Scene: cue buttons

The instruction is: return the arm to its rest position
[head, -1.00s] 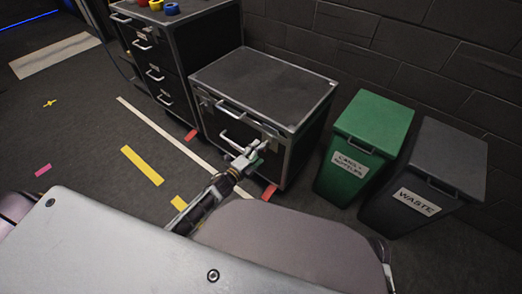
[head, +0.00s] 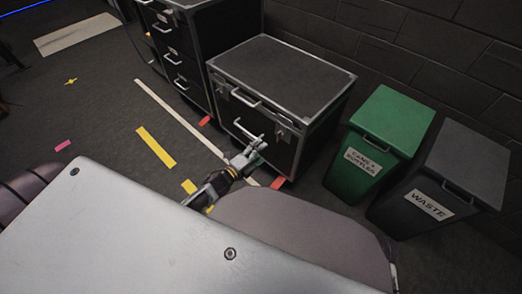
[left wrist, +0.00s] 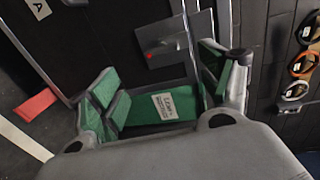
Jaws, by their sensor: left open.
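My left gripper (head: 257,147) shows in the head view in front of the low black case (head: 283,68), at the height of its front face. I cannot tell whether it touches the case. In the left wrist view the left gripper (left wrist: 160,80) is open, its green-padded fingers wide apart. Nothing is held between them. The green bin (left wrist: 165,105) with its white label shows behind the gap. My right gripper is not in view.
A taller black drawer cabinet (head: 178,50) stands left of the case. The green bin (head: 388,135) and the grey waste bin (head: 455,170) stand to the right by the brick wall. Floor with tape strips lies open at left.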

